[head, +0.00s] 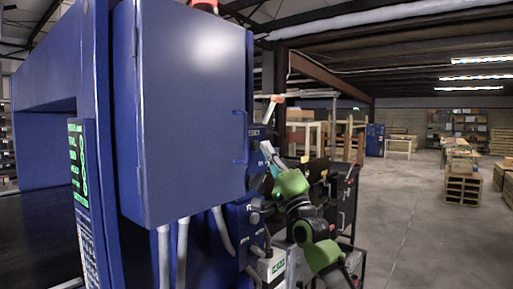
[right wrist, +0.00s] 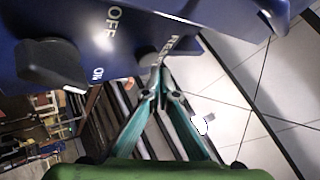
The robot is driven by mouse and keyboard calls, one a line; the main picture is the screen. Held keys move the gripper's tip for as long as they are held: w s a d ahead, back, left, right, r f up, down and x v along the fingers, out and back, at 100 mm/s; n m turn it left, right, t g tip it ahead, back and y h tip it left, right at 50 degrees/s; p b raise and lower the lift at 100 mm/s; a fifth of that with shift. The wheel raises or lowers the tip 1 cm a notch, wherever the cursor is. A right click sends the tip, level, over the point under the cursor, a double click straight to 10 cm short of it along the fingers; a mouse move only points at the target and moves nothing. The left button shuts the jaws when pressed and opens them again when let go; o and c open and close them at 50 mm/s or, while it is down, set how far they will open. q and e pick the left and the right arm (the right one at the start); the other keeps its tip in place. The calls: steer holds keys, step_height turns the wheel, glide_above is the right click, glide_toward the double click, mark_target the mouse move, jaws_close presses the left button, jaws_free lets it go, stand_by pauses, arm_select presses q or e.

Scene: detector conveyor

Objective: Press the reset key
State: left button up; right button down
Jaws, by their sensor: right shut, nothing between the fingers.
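The reset key is on the side face of the blue cabinet (head: 190,110). In the right wrist view a small grey knob-like part (right wrist: 147,60), which looks like the key, sits beside the lettering that seems to read RESET. My right gripper (right wrist: 161,72) is shut and empty, its teal fingertips together right by this part. I cannot tell whether they touch it. My left gripper is not in view.
A black rotary switch (right wrist: 50,62) marked OFF and ON is on the same panel. A blue door handle (head: 241,140) sticks out from the cabinet door. Grey conduits (head: 183,255) run below. Open concrete floor (head: 425,225) lies to the right.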

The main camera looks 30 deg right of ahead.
steer(key=shift+w, duration=0.15)
stand_by(0.4)
steer(key=shift+w+a, duration=0.2)
steer(key=shift+w, duration=0.05)
steer(key=shift+w+a, duration=0.15)
steer(key=shift+w, duration=0.3)
stand_by(0.8)
steer(key=shift+s, duration=0.1)
steer(key=shift+s+d, duration=0.3)
steer(key=shift+s, duration=0.45)
steer(key=s, duration=0.1)
steer(key=s+d, duration=0.1)
steer(key=s, duration=0.1)
steer(key=s+d+b, duration=0.1)
steer(key=shift+s, duration=0.3)
stand_by(1.0)
